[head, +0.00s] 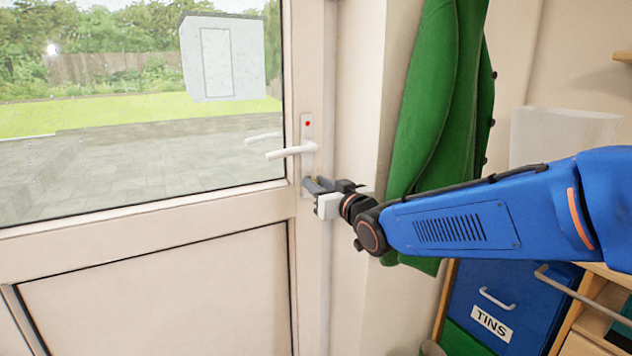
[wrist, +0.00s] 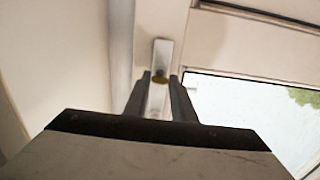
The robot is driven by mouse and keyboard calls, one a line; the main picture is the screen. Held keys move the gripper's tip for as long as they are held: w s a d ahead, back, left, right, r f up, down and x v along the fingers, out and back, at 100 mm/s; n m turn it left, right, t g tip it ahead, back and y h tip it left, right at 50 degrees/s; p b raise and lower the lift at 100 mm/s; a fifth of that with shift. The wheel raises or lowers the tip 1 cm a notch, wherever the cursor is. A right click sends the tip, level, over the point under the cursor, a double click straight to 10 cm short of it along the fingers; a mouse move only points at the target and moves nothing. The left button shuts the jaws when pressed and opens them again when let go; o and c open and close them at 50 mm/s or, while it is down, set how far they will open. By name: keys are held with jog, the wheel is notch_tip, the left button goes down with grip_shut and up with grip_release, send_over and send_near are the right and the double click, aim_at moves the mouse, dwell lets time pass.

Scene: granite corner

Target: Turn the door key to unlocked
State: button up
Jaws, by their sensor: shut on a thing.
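The door (head: 160,225) has a window and a pale lock plate (head: 307,132) near its right edge. A red dot shows near the top of the plate. A white lever handle (head: 290,151) sticks out left from the plate, roughly level. My gripper (head: 309,184) is at the plate's lower end, below the handle. In the wrist view the plate (wrist: 163,50) lies straight ahead, and a small brass-coloured door key (wrist: 160,80) shows between the fingertips. My gripper is shut on the key. The fingers hide most of the key, so its angle is unclear.
A green coat (head: 432,100) hangs on the wall right of the door, close behind my arm. A blue drawer labelled TINS (head: 508,300) stands at the lower right. The room in front of the door's lower panel is clear.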

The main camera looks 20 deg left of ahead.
jog(key=shift+a+r+n, duration=0.1)
jog(key=shift+r+n, duration=0.1)
jog(key=shift+n, duration=0.1)
jog(key=o, duration=1.1)
jog(key=shift+s+r, duration=0.1)
jog(key=shift+s, duration=0.05)
jog(key=shift+c, duration=0.2)
jog(key=shift+f, duration=0.2)
jog(key=v, duration=1.7)
